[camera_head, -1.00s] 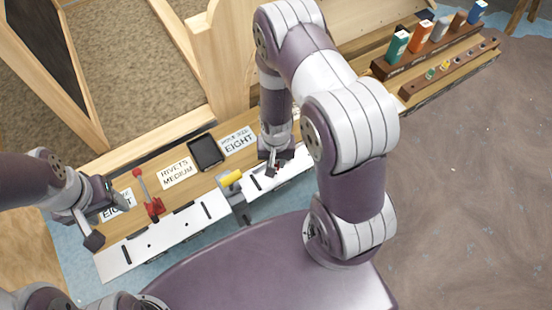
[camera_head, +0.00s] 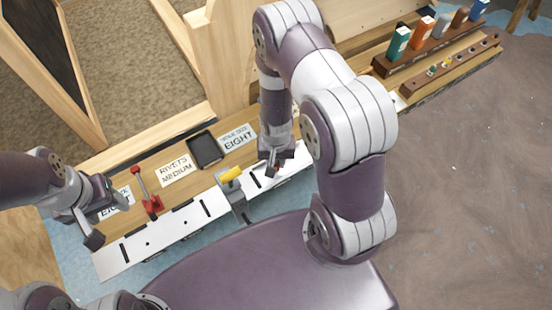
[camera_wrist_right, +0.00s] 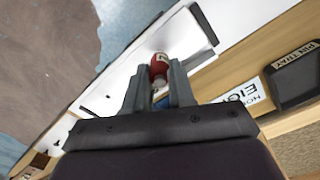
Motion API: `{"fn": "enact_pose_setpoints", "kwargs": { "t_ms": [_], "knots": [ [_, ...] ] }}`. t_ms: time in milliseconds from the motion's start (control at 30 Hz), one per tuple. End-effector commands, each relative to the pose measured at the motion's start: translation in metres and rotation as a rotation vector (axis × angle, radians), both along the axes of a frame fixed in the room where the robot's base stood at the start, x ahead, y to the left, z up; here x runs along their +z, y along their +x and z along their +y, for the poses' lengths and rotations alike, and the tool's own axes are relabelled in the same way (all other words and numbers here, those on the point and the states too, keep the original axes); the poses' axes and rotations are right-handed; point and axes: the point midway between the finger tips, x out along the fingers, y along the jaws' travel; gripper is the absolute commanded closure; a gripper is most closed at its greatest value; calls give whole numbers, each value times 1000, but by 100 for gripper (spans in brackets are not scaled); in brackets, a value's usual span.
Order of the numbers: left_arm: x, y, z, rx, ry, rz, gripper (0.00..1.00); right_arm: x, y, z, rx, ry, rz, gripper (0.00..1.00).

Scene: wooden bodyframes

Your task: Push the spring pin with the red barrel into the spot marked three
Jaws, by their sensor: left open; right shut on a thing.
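My right gripper (camera_head: 274,169) is shut on the spring pin with the red barrel (camera_wrist_right: 159,66). In the right wrist view the red barrel shows between the two fingertips (camera_wrist_right: 160,80), over or at the white metal strip (camera_head: 155,238). I cannot tell whether the pin touches the strip. The arm and gripper hide most of the pin in the head view. My left gripper (camera_head: 100,220) is open and empty over the strip's left end. I cannot make out a spot marked three in these frames.
A red toggle clamp (camera_head: 148,195) and a yellow-handled clamp (camera_head: 231,176) stand along the strip. A dark pin tray (camera_head: 205,151) lies between the RIVETS card (camera_head: 175,171) and the EIGHT card (camera_head: 238,139). A brown holed rack (camera_head: 450,65) is at the right.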

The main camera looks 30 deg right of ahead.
Motion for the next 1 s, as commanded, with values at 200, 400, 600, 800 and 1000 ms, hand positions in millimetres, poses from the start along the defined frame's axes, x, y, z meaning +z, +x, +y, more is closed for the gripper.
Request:
{"fn": "enact_pose_setpoints", "kwargs": {
  "t_ms": [200, 400, 600, 800, 1000],
  "knots": [
    [-5, 0, 0, 0, 0, 0, 42, -7, 0, 0, 0, 0, 0, 100],
    [-8, 0, 0, 0, 0, 0, 42, -12, 0, 0, 0, 0, 0, 100],
    [-12, 0, 0, 0, 0, 0, 42, -17, 0, 0, 0, 0, 0, 100],
    [-12, 0, 0, 0, 0, 0, 42, -17, 0, 0, 0, 0, 0, 46],
    [-12, 0, 0, 0, 0, 0, 42, -16, 0, 0, 0, 0, 0, 46]
  ]
}}
